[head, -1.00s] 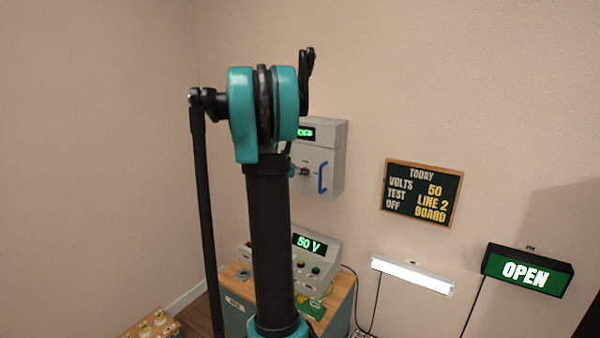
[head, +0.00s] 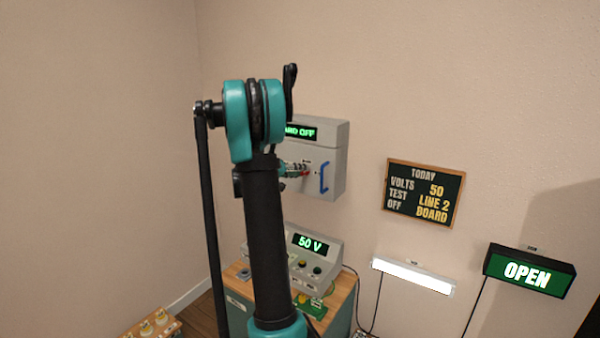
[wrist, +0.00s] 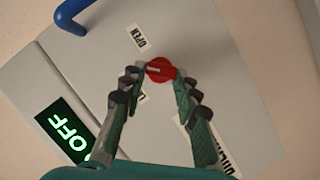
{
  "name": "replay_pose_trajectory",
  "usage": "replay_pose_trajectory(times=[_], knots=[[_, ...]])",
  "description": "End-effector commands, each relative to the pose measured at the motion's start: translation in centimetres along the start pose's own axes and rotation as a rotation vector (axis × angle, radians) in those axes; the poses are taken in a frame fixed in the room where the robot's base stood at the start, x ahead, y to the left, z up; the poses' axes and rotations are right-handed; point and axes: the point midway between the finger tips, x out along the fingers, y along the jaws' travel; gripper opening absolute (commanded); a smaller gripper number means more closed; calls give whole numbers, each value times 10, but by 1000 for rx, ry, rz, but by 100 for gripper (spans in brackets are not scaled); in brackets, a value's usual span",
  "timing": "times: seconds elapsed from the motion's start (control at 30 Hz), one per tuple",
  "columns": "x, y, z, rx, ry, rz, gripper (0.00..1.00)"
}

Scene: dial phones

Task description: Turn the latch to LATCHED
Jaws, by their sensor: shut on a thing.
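The latch is a red round knob (wrist: 160,70) with a pale line across it, on the door of a grey wall box (head: 332,150). It also shows small in the head view (head: 305,173). My gripper (wrist: 161,76) has its two fingertips closed on either side of the knob, touching it. In the wrist view an OPEN label (wrist: 140,38) lies just up and left of the knob. A second label (wrist: 141,97) below-left of it is mostly hidden by a finger. In the head view my arm covers much of the gripper (head: 292,171).
A blue handle (head: 324,177) stands out from the box door, right of the latch. The box's display (head: 302,132) ends in OFF. Below is a console (head: 318,258) reading 50 V on a wooden-topped cabinet. A chalkboard (head: 424,193) hangs at right.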

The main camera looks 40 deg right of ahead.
Motion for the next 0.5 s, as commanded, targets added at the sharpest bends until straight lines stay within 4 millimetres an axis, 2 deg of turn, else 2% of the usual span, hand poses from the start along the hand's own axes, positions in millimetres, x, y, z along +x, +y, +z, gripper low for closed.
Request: replay_pose_trajectory(times=[0.5], knots=[[0, -8, 1, -441, 2, 183, 2]])
